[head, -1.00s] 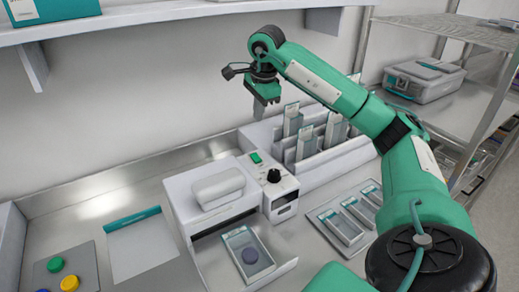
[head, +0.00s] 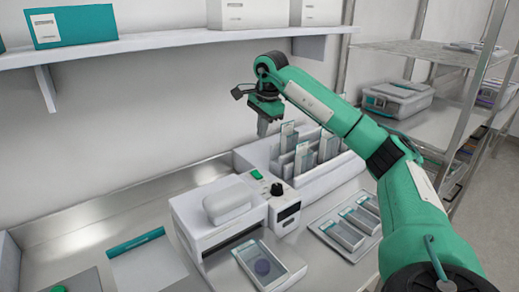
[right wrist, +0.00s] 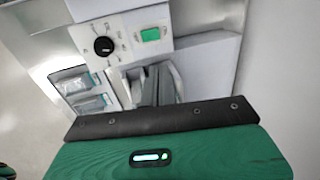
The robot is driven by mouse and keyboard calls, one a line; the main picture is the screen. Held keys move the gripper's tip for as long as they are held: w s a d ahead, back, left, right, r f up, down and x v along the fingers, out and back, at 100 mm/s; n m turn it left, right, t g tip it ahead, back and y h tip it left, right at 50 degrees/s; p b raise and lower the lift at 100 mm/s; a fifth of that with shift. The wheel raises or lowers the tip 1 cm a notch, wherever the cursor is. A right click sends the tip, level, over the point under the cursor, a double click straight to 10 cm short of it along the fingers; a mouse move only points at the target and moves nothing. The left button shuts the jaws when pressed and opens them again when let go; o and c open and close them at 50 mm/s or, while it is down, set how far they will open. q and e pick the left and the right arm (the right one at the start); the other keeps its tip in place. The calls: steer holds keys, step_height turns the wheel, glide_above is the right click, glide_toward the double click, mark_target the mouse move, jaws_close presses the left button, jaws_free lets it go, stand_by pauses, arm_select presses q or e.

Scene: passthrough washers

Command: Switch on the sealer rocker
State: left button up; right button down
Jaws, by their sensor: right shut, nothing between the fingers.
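The sealer (head: 188,211) is a white bench machine with a rounded lid. Its control panel carries a green rocker (head: 257,175) at the back and a black knob (head: 277,189) in front of it. The rocker also shows in the right wrist view (right wrist: 151,34), in a pale surround; I cannot tell which way it is tilted. My right gripper (head: 263,133) is shut and empty, pointing down above and behind the rocker, apart from it. Its fingers show in the right wrist view (right wrist: 153,88). My left gripper is not in view.
A white rack (head: 262,155) with several upright pouches stands right behind the panel. A tray (head: 325,232) of pouches lies to the right. A pouch with a dark round piece (head: 262,267) lies before the sealer. A shelf (head: 160,50) overhangs the back.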

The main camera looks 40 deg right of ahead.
steer(key=p, duration=0.3)
glide_toward(257, 175)
steer(key=w+f, duration=0.1)
steer(key=w+d+f, duration=0.1)
steer(key=f, duration=0.1)
steer(key=w+f, duration=0.1)
steer(key=f, duration=0.1)
steer(key=shift+w+d, duration=0.1)
steer(key=shift+d, duration=0.25)
steer(key=shift+w+f, duration=0.1)
steer(key=shift+f, duration=0.55)
steer(key=shift+w+f+b, duration=0.15)
steer(key=shift+f+b, duration=0.35)
steer(key=shift+b, duration=0.1)
steer(key=shift+r, duration=0.2)
steer(key=shift+s+f, duration=0.1)
steer(key=shift+s, duration=0.15)
